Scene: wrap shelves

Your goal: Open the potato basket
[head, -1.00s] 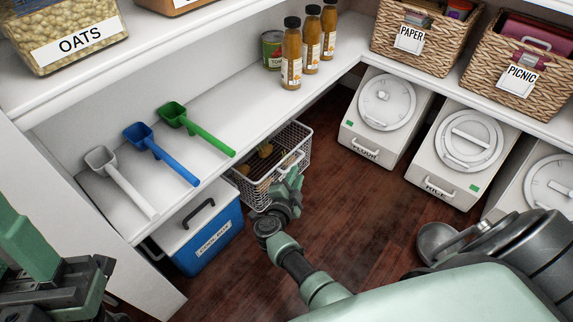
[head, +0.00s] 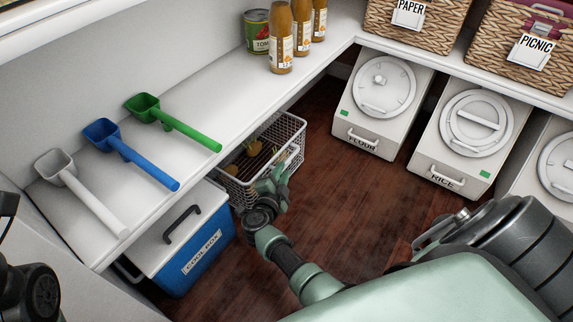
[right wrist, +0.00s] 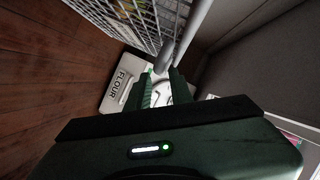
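The potato basket (head: 262,150) is a wire basket under the left shelf, with a few potatoes inside. It sticks out past the shelf edge, and its interior shows from above. My right gripper (head: 272,182) is at the basket's front. The wire mesh stands beside the bar there. Of my left arm only a dark part shows at the left edge of the head view; its fingers are out of sight.
A blue cool box (head: 195,248) stands left of the basket. Scoops lie on the shelf above, with bottles and a can (head: 257,32) farther back. Flour (head: 378,105) and rice (head: 462,140) bins stand at right. The wooden floor (head: 340,200) between is clear.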

